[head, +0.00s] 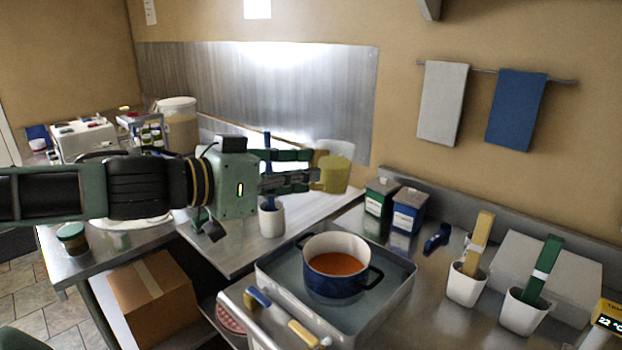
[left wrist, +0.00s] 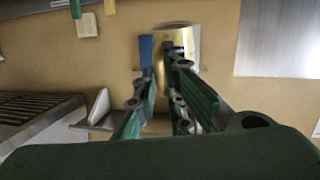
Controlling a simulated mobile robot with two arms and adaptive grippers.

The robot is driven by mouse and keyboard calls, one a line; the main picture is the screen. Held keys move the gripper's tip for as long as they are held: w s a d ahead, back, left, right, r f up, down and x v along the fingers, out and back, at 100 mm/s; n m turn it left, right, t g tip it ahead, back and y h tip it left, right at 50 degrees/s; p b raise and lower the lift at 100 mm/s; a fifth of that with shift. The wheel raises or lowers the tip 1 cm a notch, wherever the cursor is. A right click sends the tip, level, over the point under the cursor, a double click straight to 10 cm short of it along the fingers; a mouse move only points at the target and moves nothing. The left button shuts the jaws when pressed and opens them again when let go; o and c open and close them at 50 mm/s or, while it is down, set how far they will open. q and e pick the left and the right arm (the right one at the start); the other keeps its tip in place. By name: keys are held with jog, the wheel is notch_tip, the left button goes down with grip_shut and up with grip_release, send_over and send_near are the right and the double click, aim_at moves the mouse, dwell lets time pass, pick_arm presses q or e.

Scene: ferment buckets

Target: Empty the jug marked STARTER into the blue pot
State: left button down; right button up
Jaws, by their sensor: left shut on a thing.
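My left gripper (head: 312,176) is shut on a mustard-yellow jug (head: 336,174), held up in the air above and behind the blue pot. The jug looks roughly upright, and no STARTER marking can be read on it. In the left wrist view the jug (left wrist: 176,38) shows beyond the green fingers. The blue pot (head: 334,286) stands in a grey tray, open at the top, with orange-red contents inside. The jug's inside is hidden. My right gripper is not in view.
The grey tray (head: 404,288) sits on the steel counter. A green tin (head: 378,204) and a blue tin (head: 406,214) stand behind it. White holders (head: 466,287) with brushes stand at right. A white cup (head: 272,220) with a blue-handled tool is left of the tray.

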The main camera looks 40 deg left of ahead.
pick_arm(q)
notch_tip(320, 180, down, 13)
jog(key=w+n+g+p, duration=0.1)
jog(key=g+p, duration=0.5)
jog(key=p, duration=0.7)
jog(key=shift+w+f+n+y, duration=0.15)
jog(key=shift+f+n+y, duration=0.05)
jog(key=shift+n+y, duration=0.2)
dwell(1.5)
